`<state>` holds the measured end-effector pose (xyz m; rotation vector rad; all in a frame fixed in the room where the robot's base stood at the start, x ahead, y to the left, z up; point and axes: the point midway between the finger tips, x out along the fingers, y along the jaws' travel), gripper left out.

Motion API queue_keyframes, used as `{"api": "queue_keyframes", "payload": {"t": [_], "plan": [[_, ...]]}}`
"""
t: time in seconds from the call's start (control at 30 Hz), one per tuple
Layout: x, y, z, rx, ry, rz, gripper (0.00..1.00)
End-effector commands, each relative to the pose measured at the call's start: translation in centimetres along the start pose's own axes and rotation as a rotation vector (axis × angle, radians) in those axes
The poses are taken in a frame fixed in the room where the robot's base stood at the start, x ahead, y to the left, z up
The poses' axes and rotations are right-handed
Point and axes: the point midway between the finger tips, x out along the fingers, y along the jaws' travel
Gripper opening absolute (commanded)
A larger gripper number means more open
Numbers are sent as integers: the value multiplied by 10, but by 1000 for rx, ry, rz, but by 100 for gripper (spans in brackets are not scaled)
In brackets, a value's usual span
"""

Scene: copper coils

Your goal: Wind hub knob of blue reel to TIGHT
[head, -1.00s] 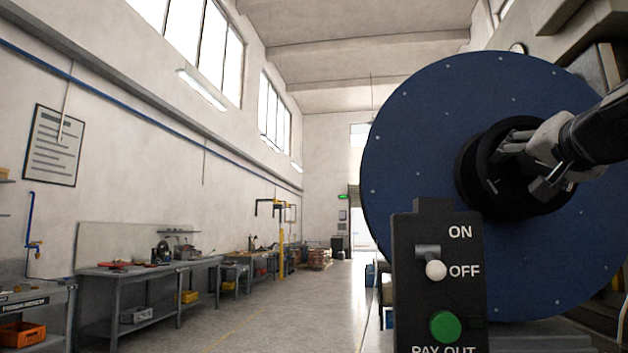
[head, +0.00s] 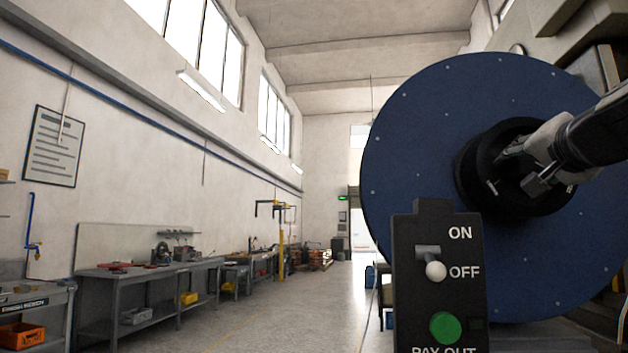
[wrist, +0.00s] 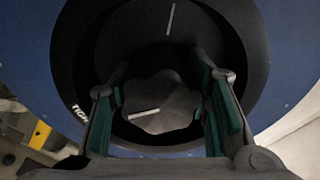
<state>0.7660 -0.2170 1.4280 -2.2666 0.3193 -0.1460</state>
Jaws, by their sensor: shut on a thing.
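The blue reel (head: 420,150) stands upright at the right of the head view, with a black hub (head: 475,165) at its centre. In the wrist view, the dark lobed hub knob (wrist: 160,95) sits inside the black hub ring and bears a white pointer line (wrist: 143,114). The pointer aims to the left, roughly towards partly visible white lettering, apparently TIGHT (wrist: 80,113), on the ring. Another white line (wrist: 171,18) is at the top of the hub. My gripper (wrist: 162,88) is shut on the knob, its green-padded fingers on either side. In the head view, my gripper (head: 515,165) hides the knob.
A black control box (head: 440,300) stands before the reel, with a white-tipped lever (head: 435,270) beside OFF and a green PAY OUT button (head: 445,327). Workbenches (head: 150,280) line the left wall. The floor (head: 310,300) between is clear.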

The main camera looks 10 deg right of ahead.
Motion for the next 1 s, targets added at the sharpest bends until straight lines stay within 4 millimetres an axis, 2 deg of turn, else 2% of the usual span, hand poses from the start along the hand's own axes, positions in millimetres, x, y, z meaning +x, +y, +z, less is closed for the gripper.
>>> {"api": "queue_keyframes", "payload": {"t": [0.37, 0.4, 0.5, 0.83, 1.0], "plan": [[0, 0, 0, 47, -1, 1, 16], [0, 0, 0, 47, -1, 1, 46], [0, 0, 0, 47, -1, 1, 64], [-2, 0, 0, 46, 0, 0, 64], [-20, 0, -1, 45, 3, -1, 64]]}}
